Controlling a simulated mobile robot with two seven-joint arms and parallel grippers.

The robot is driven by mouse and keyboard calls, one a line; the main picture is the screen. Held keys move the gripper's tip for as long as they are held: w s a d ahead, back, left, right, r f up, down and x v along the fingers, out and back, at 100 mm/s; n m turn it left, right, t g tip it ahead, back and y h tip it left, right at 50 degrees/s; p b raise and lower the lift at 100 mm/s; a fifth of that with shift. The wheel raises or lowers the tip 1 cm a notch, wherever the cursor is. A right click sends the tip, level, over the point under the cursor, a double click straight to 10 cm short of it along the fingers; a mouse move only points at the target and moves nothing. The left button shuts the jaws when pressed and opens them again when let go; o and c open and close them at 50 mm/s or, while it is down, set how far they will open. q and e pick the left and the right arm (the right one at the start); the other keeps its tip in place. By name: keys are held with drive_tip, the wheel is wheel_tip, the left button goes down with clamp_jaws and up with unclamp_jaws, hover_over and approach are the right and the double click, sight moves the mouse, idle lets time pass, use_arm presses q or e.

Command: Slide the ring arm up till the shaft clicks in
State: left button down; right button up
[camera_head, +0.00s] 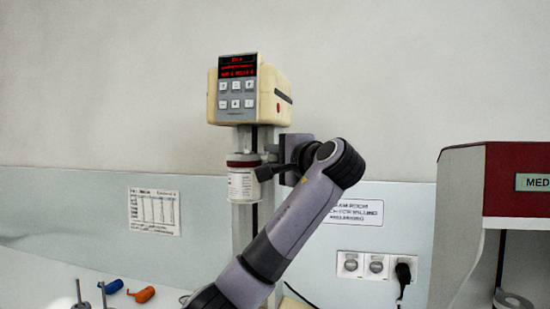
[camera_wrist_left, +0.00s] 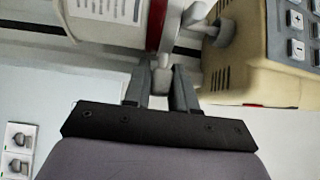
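The cream mill's head (camera_head: 266,92), with red display and grey keys, tops a grey column. Below it is a white labelled jar (camera_head: 243,186) with a dark red lid; a gap shows between jar and head. The wrist view, turned sideways, shows the jar (camera_wrist_left: 110,10), the red lid (camera_wrist_left: 154,25) and a grey shaft end (camera_wrist_left: 222,33) at the mill head. My left gripper (camera_head: 267,172) is beside the jar. Its fingers (camera_wrist_left: 161,82) stand either side of a small pale piece, seemingly the ring arm (camera_wrist_left: 161,76), apparently gripped. My right gripper is out of view.
Orange (camera_head: 142,294) and blue (camera_head: 112,287) pieces lie on the bench at lower left. Sockets with a black plug (camera_head: 403,272) are on the wall at right. A red-and-grey cabinet (camera_head: 500,190) stands far right. The wall above is clear.

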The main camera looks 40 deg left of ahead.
use_arm(q)
drive_tip(key=shift+r, duration=1.6)
drive_tip(key=shift+s+a+r, duration=0.1)
drive_tip(key=shift+s+r, duration=0.05)
drive_tip(key=shift+r, duration=0.1)
drive_tip(key=c, duration=1)
unclamp_jaws()
drive_tip(key=shift+f, duration=0.1)
